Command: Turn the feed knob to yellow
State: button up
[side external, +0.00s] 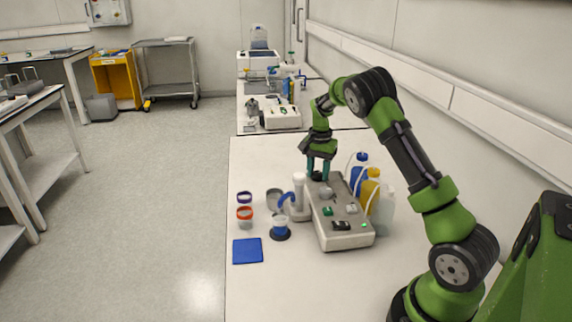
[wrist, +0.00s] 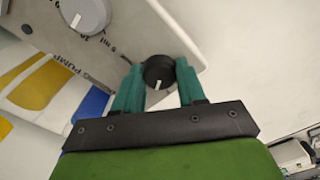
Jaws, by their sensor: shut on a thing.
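My gripper (side external: 319,171) reaches down to the far end of the grey pump box (side external: 335,226). In the wrist view, its teal fingers (wrist: 158,80) are on either side of a round black knob (wrist: 158,71) and shut on it. A white pointer line on the knob points down in the picture, toward my gripper's body. No label for this knob and no yellow mark beside it can be read. A larger grey knob (wrist: 85,14) with a white pointer is on the same panel, also seen in the side view (side external: 326,193).
Blue (side external: 360,171), yellow (side external: 369,189) and whitish (side external: 384,214) bottles with tubing stand right of the box. A white stand with a blue part (side external: 286,200), small cups and a blue pad (side external: 248,250) are at its left. The table's front is clear.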

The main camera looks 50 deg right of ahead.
aim_at(318, 173)
jog(key=m, duration=0.5)
jog(key=shift+m, duration=0.3)
dwell(0.4)
jog(key=o, duration=1.1)
notch_tip(318, 173, up, 17)
